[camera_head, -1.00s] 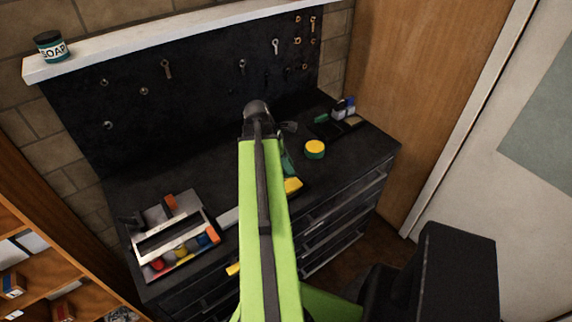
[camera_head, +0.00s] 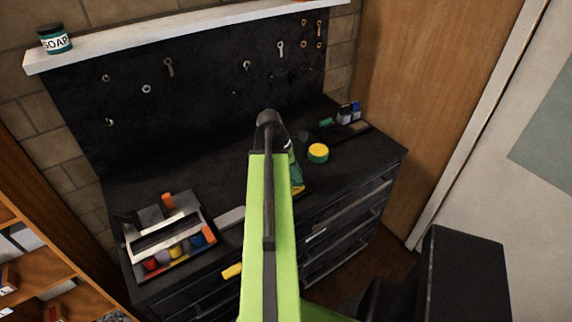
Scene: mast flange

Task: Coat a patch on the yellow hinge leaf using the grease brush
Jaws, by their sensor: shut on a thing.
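My gripper (camera_head: 291,147) is largely hidden behind my green arm, over the black bench top. It is shut on a green-handled tool, taken as the grease brush (camera_head: 296,173), which points down; its tip is hard to make out. A small yellow piece, taken as the yellow hinge leaf (camera_head: 299,189), shows just below the brush at the arm's right edge. Most of it is hidden by the arm and brush, and I cannot tell whether the brush touches it. A grey plate (camera_head: 230,218) shows on the arm's left side.
A yellow-topped green tin (camera_head: 318,153) stands to the right of the brush. A tool tray (camera_head: 167,240) with coloured items fills the bench's left. Small blue and green items (camera_head: 345,112) stand at the back right. A pegboard (camera_head: 190,110) rises behind.

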